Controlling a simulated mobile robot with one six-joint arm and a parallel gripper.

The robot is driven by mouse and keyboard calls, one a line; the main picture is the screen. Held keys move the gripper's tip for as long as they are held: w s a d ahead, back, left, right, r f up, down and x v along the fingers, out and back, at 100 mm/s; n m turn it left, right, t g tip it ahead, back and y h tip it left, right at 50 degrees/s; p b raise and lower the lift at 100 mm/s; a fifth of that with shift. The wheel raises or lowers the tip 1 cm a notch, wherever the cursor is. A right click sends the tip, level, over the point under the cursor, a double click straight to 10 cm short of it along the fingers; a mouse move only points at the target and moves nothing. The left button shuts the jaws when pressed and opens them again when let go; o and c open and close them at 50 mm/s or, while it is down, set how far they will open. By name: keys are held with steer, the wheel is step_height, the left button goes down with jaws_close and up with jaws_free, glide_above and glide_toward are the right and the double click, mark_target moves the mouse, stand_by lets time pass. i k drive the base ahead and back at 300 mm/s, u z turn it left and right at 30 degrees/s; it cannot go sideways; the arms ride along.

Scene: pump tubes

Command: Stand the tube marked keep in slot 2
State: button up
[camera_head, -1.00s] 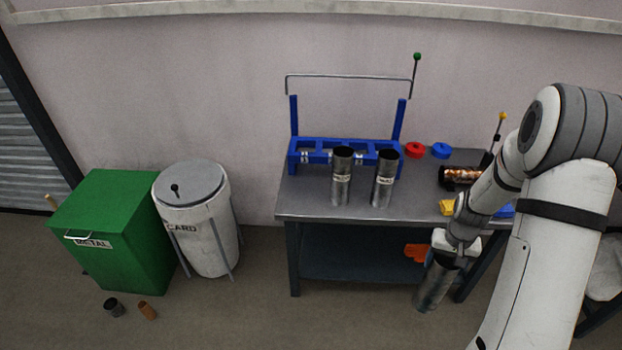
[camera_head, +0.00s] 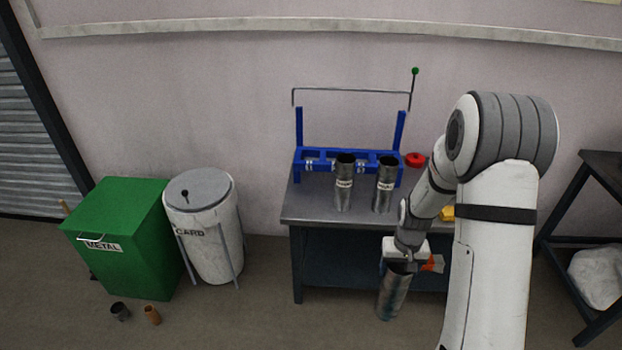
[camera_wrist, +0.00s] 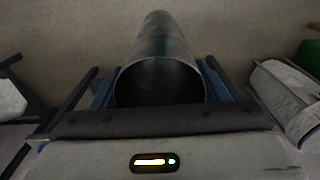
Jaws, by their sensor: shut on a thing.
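My gripper (camera_head: 399,262) is shut on a grey metal tube (camera_head: 393,293), held upright in front of the table's front edge. The wrist view shows the tube's open mouth (camera_wrist: 160,66) between the fingers; no label shows on it. Two other metal tubes with labels stand on the table, one at left (camera_head: 344,195) and one at right (camera_head: 383,196); their label words are too small to read. Behind them is the blue rack (camera_head: 330,154) with several square slots and small number tags. The standing tubes hide part of its front.
The steel table (camera_head: 304,208) has bare top left of the tubes. A red ring (camera_head: 415,159) and a yellow block (camera_head: 447,213) lie at right. A green METAL bin (camera_head: 128,262) and a white CARD bin (camera_head: 207,244) stand left.

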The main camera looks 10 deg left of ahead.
mark_target(299, 165)
steer(key=u, duration=0.45)
steer(key=i, duration=1)
steer(key=u, duration=0.2)
